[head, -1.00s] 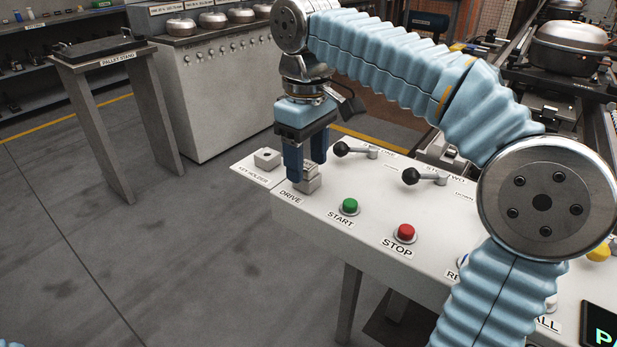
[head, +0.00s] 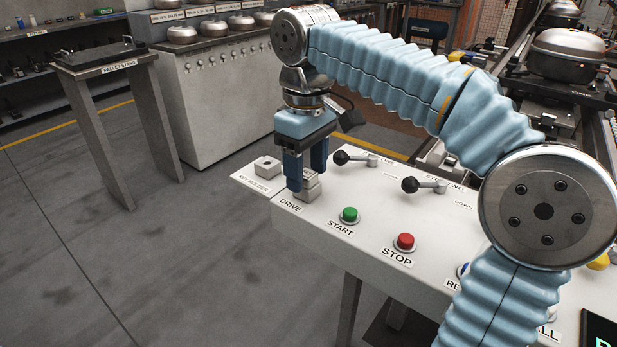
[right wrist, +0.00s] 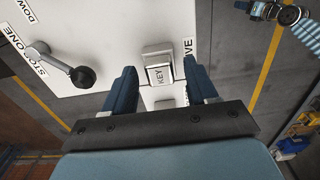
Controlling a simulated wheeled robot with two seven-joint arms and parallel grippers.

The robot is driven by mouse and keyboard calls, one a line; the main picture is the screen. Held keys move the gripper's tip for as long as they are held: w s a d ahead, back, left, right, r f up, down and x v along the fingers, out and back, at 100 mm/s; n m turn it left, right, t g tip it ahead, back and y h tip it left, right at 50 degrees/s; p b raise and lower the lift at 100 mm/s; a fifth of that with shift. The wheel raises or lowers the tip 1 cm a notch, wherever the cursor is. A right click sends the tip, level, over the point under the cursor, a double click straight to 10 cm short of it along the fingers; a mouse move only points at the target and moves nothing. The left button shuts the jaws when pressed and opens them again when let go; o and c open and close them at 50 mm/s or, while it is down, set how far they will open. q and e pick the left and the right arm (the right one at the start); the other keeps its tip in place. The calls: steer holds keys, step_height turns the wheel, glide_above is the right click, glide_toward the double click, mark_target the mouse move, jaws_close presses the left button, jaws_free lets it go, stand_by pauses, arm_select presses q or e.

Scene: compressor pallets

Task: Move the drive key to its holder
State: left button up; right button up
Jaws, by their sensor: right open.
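The drive key (head: 312,188) is a small grey block standing at the DRIVE label on the white panel. In the right wrist view its top (right wrist: 158,75) reads KEY. My right gripper (head: 306,182) points down over it, open, with one dark blue finger on each side of the key. In the wrist view gaps show between key and fingers (right wrist: 160,88). The key holder (head: 267,167) is a grey block with a dark hole in its top, on the KEY HOLDER plate left of the gripper. Part of my left arm and gripper (right wrist: 264,10) shows at the wrist view's top right; its jaws are unclear.
The panel (head: 320,240) also carries a green START button (head: 349,215), a red STOP button (head: 404,242) and two black-knobbed levers (head: 341,158) (head: 410,185) behind them. A pallet stand (head: 100,62) is at the far left. Open floor lies left of the panel.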

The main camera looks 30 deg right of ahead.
mark_target(308, 173)
stand_by(0.7)
jaws_close()
steer(key=shift+r+p, duration=1.5)
steer(key=shift+p, duration=0.3)
steer(key=shift+r, duration=1.45)
steer(key=shift+d, duration=0.1)
